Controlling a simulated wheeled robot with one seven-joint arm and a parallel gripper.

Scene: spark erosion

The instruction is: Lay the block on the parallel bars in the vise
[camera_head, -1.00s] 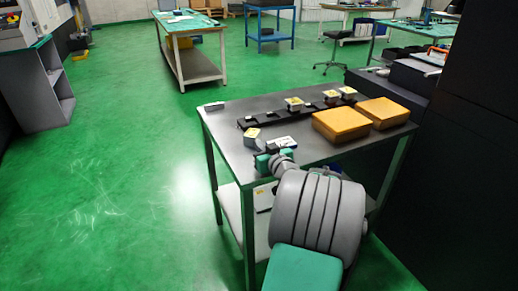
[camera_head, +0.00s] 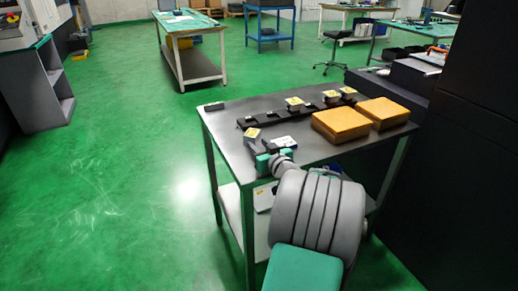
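Several small metal blocks with yellow-marked tops are on the grey table. One block (camera_head: 252,133) is near the left front, close to my gripper. Another block (camera_head: 294,103) and one more (camera_head: 348,93) sit along a dark rack (camera_head: 313,107). My gripper (camera_head: 257,150) is low over the table's front left edge, just in front of the nearest block. Its fingers are small and partly hidden by my wrist, so I cannot tell whether they are open, shut or touching the block. I cannot make out a vise or parallel bars.
Two yellow-orange boxes (camera_head: 340,125) (camera_head: 384,113) stand on the right of the table. A small white-topped item (camera_head: 285,141) lies beside my gripper. A small dark piece (camera_head: 214,106) is at the far left corner. A dark machine stands to the right; green floor is free to the left.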

